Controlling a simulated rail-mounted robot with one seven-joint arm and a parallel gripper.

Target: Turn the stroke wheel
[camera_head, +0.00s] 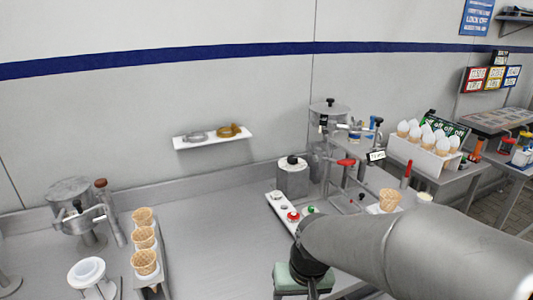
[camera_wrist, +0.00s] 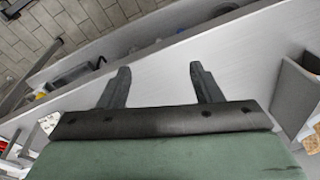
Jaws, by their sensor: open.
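I cannot tell for sure which part is the stroke wheel. A grey block with a dark round knob on top (camera_head: 292,161) stands at the back of the counter, right of centre. A small white label (camera_head: 376,155) with unreadable dark text sits among the metal fittings right of it. My gripper is open and empty in the wrist view (camera_wrist: 160,66), its two dark fingers apart over a bare grey surface. In the head view its green body (camera_head: 287,281) shows low, in front of the block, and my arm hides part of the counter. The fingertips cannot be made out there.
A white panel with red and green buttons (camera_head: 280,205) lies beside my arm. Waffle cones (camera_head: 144,240) stand in a rack at left, near a metal machine (camera_head: 72,192). The middle counter is clear.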

